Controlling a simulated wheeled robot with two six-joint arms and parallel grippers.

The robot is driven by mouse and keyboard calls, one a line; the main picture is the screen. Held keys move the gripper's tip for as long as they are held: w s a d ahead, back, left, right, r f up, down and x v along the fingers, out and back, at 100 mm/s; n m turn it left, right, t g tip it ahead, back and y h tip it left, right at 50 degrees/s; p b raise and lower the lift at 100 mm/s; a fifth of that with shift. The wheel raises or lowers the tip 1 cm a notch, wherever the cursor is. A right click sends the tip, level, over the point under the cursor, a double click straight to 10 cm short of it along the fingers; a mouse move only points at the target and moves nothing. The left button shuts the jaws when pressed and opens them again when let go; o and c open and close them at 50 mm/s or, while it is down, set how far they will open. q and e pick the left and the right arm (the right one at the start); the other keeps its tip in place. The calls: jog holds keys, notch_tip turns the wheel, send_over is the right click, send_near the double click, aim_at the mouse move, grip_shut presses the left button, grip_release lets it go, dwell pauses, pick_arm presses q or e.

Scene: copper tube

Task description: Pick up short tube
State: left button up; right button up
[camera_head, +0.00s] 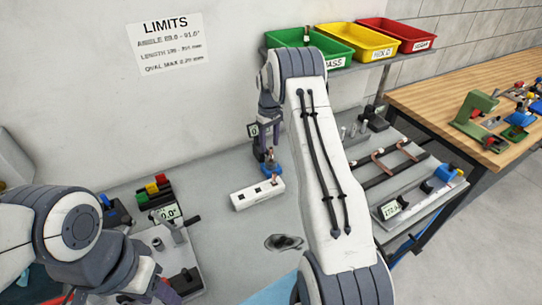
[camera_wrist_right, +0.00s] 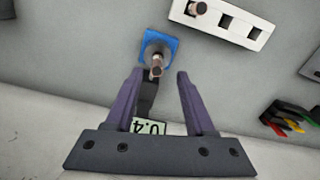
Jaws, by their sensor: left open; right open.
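A short copper tube (camera_wrist_right: 157,66) stands in a small blue holder (camera_wrist_right: 158,46) in the right wrist view. The blue holder also shows in the head view (camera_head: 270,169), at the back below my right gripper. My right gripper (camera_wrist_right: 157,75) is open, with its purple fingers on either side of the tube. Whether they touch it I cannot tell. A second copper piece (camera_wrist_right: 198,8) sits in a slot of the white block (camera_wrist_right: 232,24). My left gripper (camera_head: 178,288) is at the lower left, partly hidden, apart from these tubes.
A gauge with a display (camera_wrist_right: 150,128) stands by the blue holder. Bent copper tubes lie on a grey fixture (camera_head: 385,205) at right. Green (camera_head: 310,45), yellow (camera_head: 358,42) and red (camera_head: 396,34) bins are on the shelf. Another fixture (camera_head: 165,237) stands near my left arm.

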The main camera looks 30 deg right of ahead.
aim_at(271, 148)
jog(key=f+p, duration=0.2)
jog(key=f, duration=0.1)
jog(key=f+p, duration=0.1)
jog(key=shift+s+d+f, duration=0.1)
jog(key=shift+d+f, duration=0.05)
jog(key=shift+d, duration=0.1)
jog(key=shift+f, duration=0.35)
grip_shut()
